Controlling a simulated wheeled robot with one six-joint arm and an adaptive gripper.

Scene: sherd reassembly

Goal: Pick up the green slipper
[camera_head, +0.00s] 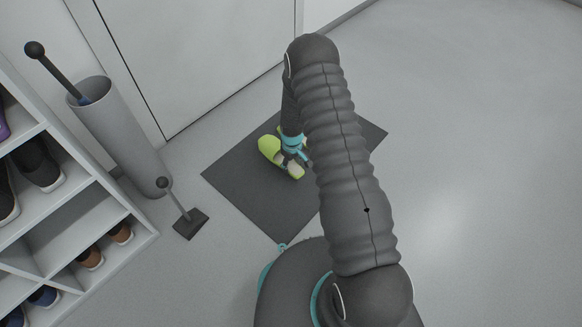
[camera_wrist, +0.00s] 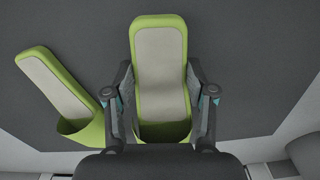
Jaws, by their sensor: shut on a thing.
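A green slipper (camera_wrist: 160,75) with a pale insole lies between the two fingers of my gripper (camera_wrist: 160,98) in the wrist view. The fingers are shut on its sides, and its toe end is nearest my wrist. A second green slipper (camera_wrist: 62,88) lies tilted to the left, apart from the fingers. In the head view my gripper (camera_head: 293,152) is low over the dark mat (camera_head: 240,178), with green slipper parts showing around it. My arm hides some of this. I cannot tell whether the held slipper touches the mat.
A shoe rack (camera_head: 110,215) with several shoes stands at the left. A grey cylindrical bin (camera_head: 120,135) holding a dark-knobbed rod and a small dark-based stand (camera_head: 190,223) are beside it. A white door (camera_head: 190,60) is behind the mat. The floor at the right is clear.

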